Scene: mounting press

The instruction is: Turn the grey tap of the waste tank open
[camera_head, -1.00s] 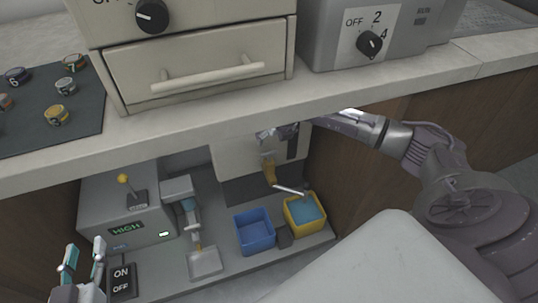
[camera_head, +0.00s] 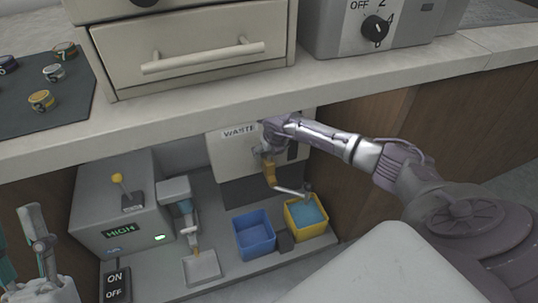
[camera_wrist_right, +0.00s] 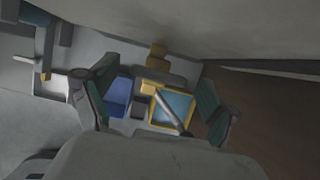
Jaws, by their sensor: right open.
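The white waste tank (camera_head: 232,150), marked WASTE, stands under the counter. A brass-coloured fitting (camera_head: 269,172) hangs at its front, with a thin grey rod (camera_head: 289,191) reaching right over the yellow bin. I cannot tell whether this rod is the tap's handle or its spout. My right gripper (camera_head: 268,146) is in front of the tank, above the fitting. In the right wrist view my right gripper (camera_wrist_right: 157,98) is open, its fingers wide apart; the grey rod (camera_wrist_right: 170,112) and brass fitting (camera_wrist_right: 157,62) show between and beyond them. My left gripper (camera_head: 25,245) is open and empty at lower left.
A yellow bin (camera_head: 290,222) with blue inside and a blue bin (camera_head: 253,236) stand below the tank. A grey machine (camera_head: 95,222) with a yellow-knobbed lever stands left. The counter edge (camera_head: 190,117) overhangs; a wooden panel (camera_head: 345,185) closes the right side.

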